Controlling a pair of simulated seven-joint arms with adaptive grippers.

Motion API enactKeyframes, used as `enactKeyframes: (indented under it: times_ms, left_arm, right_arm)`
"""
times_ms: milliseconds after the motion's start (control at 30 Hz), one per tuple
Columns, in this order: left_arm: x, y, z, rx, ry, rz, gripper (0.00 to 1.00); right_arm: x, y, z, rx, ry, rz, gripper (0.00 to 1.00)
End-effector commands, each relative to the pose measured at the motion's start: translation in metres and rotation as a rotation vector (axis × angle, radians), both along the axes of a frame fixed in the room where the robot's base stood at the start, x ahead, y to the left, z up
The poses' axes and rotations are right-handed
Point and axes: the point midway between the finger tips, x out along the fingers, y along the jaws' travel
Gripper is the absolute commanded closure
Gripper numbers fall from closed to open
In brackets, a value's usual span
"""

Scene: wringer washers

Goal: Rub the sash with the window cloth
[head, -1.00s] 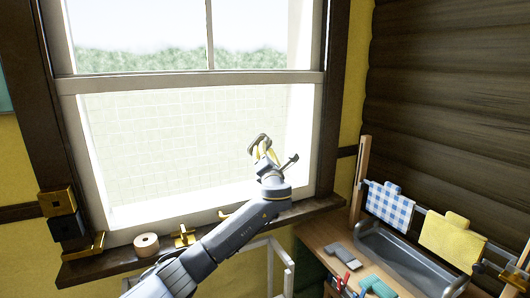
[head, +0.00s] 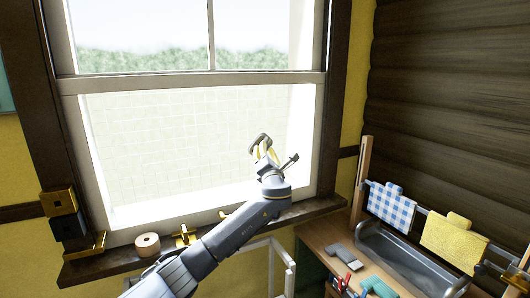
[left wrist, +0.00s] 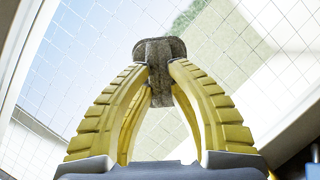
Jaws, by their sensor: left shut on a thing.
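The window sash (head: 70,86) is a white frame with a large lower pane. The pane (head: 160,135) also shows in the left wrist view (left wrist: 75,70) as glass with a fine grid seen through it. My left gripper (head: 265,152) is in front of the lower right part of the pane. In the left wrist view its yellow fingers (left wrist: 160,78) are shut on a grey-brown, speckled piece, which looks like the window cloth (left wrist: 158,48). The cloth is by the glass; I cannot tell whether it touches. My right gripper is not in view.
The sill holds a tape-like roll (head: 147,244) and brass fittings (head: 184,236). At the right, a blue checked cloth (head: 391,209) and a yellow cloth (head: 453,242) hang on a rail above a grey trough (head: 405,262). A dark log wall (head: 450,90) stands at the right.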

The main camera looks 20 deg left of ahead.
Motion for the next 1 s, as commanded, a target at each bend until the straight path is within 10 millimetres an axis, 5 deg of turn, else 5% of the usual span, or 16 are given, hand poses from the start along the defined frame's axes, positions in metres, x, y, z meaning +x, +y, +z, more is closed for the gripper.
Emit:
enactKeyframes:
  times_ms: [1000]
  left_arm:
    - [0.004,0.015,0.0,0.0,-0.001,0.001,1.0]
  right_arm:
    - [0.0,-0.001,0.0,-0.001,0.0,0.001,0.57]
